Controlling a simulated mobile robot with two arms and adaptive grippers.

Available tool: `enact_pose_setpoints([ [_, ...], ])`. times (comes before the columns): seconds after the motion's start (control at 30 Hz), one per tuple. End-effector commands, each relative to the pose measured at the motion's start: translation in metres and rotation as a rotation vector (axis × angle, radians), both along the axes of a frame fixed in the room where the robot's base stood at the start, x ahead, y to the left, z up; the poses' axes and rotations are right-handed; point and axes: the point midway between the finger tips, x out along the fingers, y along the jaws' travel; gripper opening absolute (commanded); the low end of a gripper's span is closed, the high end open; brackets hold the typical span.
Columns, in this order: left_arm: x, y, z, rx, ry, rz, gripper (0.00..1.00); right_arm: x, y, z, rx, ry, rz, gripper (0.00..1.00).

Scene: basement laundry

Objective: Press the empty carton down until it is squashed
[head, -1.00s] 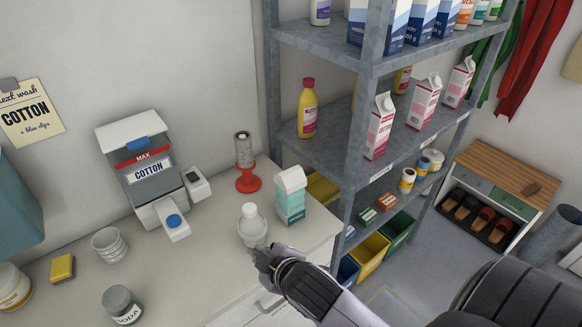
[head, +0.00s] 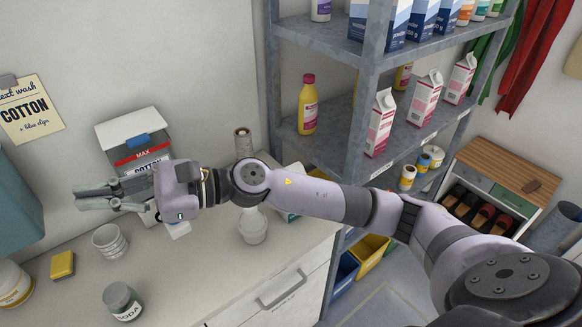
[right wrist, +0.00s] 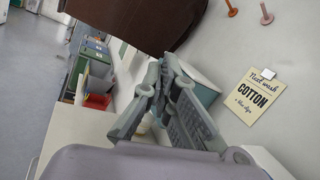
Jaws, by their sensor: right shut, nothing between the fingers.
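The teal and white carton (head: 289,217) stands on the counter near its right end. In the head view my right forearm crosses in front of it and hides nearly all of it; only a small teal part shows below the arm. Its shape cannot be judged now. My right gripper (head: 80,197) is shut and empty, far left of the carton, above the counter and pointing left. Its fingers (right wrist: 162,75) also show in the right wrist view, where I cannot make out the carton. My left gripper is not in view.
The counter (head: 205,270) also holds a clear bottle (head: 252,228), a ribbed white cup (head: 108,242), a yellow sponge (head: 63,265), a soda jar (head: 122,302) and a cotton dispenser (head: 128,130) behind my gripper. A metal shelf (head: 330,150) rises to the right of the counter.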

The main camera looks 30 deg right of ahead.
Motion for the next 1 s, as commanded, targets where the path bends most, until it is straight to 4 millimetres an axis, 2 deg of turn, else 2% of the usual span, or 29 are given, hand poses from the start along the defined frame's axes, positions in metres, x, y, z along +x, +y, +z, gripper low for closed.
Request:
enact_pose_setpoints([
  [0.07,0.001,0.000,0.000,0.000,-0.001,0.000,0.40,-0.003,-0.003,-0.018,-0.219,-0.237,0.069,0.00],
  [0.17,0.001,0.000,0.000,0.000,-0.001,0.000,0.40,-0.001,-0.023,-0.049,-0.489,-0.505,0.172,0.00],
  [0.3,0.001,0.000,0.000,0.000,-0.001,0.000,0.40,0.016,-0.078,-0.086,-0.841,-0.794,0.332,0.00],
  [0.43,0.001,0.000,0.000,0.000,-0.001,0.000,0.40,0.032,-0.138,-0.101,-1.093,-0.947,0.475,0.00],
  [0.57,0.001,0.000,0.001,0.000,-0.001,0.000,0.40,0.046,-0.201,-0.104,-1.306,-1.031,0.612,0.00],
  [0.7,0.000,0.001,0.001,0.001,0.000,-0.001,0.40,0.054,-0.266,-0.095,-1.489,-1.062,0.756,0.00],
  [0.8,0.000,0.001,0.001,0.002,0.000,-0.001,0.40,0.055,-0.305,-0.086,-1.586,-1.055,0.844,0.00],
  [0.9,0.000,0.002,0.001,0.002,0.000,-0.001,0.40,0.054,-0.335,-0.078,-1.650,-1.039,0.913,0.00],
  [1.0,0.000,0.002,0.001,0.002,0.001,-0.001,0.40,0.052,-0.353,-0.072,-1.688,-1.025,0.959,0.00],
])
